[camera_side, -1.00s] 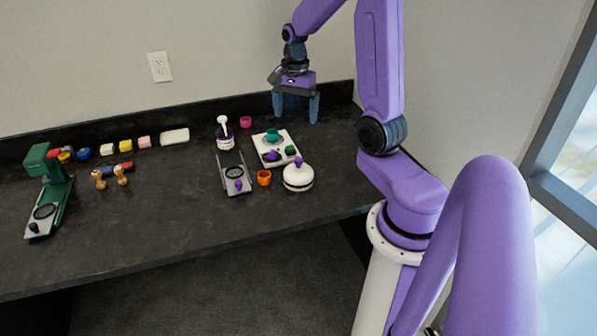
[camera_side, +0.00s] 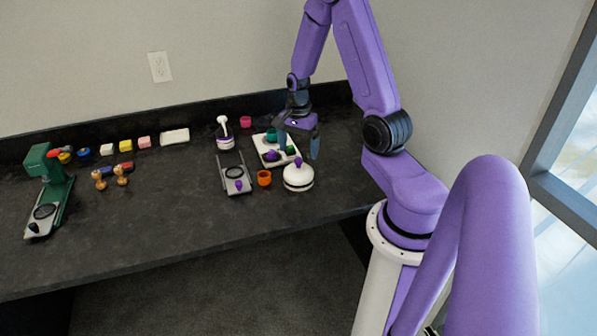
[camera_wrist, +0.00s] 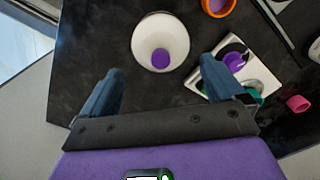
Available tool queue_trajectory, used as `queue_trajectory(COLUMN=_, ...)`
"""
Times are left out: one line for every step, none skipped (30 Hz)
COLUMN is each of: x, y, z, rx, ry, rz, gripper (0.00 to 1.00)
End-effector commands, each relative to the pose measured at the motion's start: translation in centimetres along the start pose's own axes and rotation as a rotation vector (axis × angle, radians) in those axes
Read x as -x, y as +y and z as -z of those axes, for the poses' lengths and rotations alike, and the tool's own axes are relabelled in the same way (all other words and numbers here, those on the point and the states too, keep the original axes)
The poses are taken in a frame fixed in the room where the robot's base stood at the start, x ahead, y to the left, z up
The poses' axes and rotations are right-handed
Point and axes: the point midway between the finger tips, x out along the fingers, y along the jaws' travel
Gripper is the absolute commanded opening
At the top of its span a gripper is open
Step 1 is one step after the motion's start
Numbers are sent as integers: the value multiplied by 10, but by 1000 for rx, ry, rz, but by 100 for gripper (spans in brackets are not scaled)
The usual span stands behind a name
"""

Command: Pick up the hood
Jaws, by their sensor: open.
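The hood, which I take to be the white dome (camera_side: 298,180) with a purple knob on top, stands upright on the dark worktop near its front edge. In the wrist view the white dome (camera_wrist: 146,48) lies ahead of my fingers, its purple knob roughly centred between their lines. My gripper (camera_side: 298,149) is open and empty, pointing down, above and just behind the dome and apart from it. Its two blue fingers also show in the wrist view (camera_wrist: 160,72).
Left of the dome stand an orange cup (camera_side: 264,178) and a grey slide device (camera_side: 235,180). A white tray (camera_side: 264,153) with teal, purple and green pieces is close behind, beside my fingers. A pink cup (camera_side: 246,122) is farther back. The worktop right of the dome is clear.

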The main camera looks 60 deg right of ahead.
Motion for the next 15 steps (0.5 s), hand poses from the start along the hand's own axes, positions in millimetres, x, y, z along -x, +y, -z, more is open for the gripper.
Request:
queue_trajectory(x=-2, y=0, z=0, rx=0, ry=-1, rz=-1, gripper=95)
queue_trajectory(x=-3, y=0, z=0, rx=0, ry=0, rz=-1, gripper=95)
queue_trajectory(x=-4, y=0, z=0, rx=0, ry=0, rz=0, gripper=95)
queue_trajectory(x=-6, y=0, z=0, rx=0, ry=0, rz=0, gripper=95)
queue_trajectory(x=-8, y=0, z=0, rx=0, ry=0, rz=-1, gripper=95)
queue_trajectory(x=-11, y=1, z=0, rx=-1, ry=-1, rz=-3, gripper=95)
queue_trajectory(x=-15, y=1, z=1, rx=-1, ry=-2, rz=-3, gripper=95)
queue_trajectory(x=-18, y=1, z=1, rx=-1, ry=-1, rz=-3, gripper=95)
queue_trajectory(x=-23, y=1, z=1, rx=0, ry=-2, rz=-4, gripper=95)
queue_trajectory(x=-27, y=0, z=1, rx=0, ry=-2, rz=-3, gripper=95)
queue_trajectory(x=-31, y=0, z=2, rx=0, ry=-2, rz=-3, gripper=95)
queue_trajectory(x=-36, y=0, z=2, rx=0, ry=-2, rz=-3, gripper=95)
queue_trajectory(x=-39, y=0, z=2, rx=0, ry=-1, rz=-3, gripper=95)
queue_trajectory(x=-42, y=0, z=2, rx=0, ry=-1, rz=-2, gripper=95)
queue_trajectory(x=-46, y=0, z=2, rx=0, ry=-1, rz=-3, gripper=95)
